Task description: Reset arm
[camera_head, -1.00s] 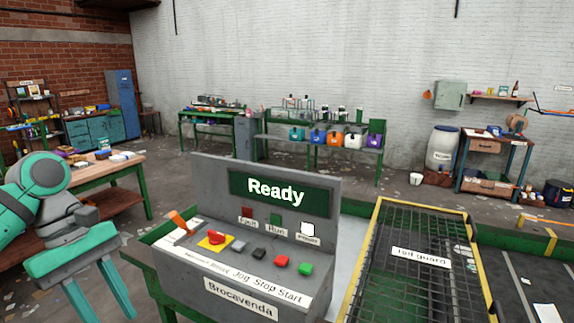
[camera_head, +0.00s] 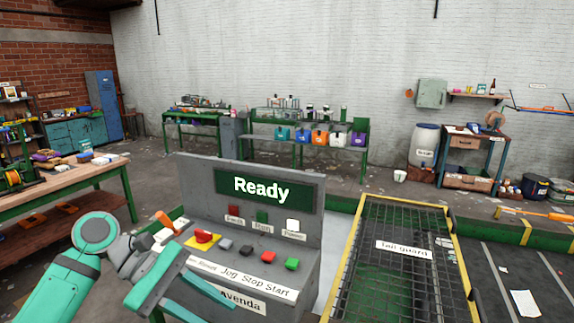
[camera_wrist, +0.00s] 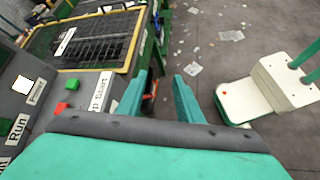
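My gripper (camera_head: 216,302) is low in front of the left side of the grey control console (camera_head: 190,175) in the head view, partly covering its lower left. The console screen (camera_head: 262,189) reads "Ready". A row of controls runs below it, including a red knob on a yellow plate (camera_head: 203,237), a red button (camera_head: 268,257) and a green button (camera_head: 292,264). An orange lever (camera_head: 165,220) stands at the left end.
The yellow-framed mesh guard (camera_head: 400,270) is right of the console, beside the dark belt (camera_head: 505,275). A wooden workbench (camera_head: 70,180) stands at the left. In the wrist view, open littered floor (camera_wrist: 215,50) lies beyond the fingers, and a white and green base (camera_wrist: 265,92) is at right.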

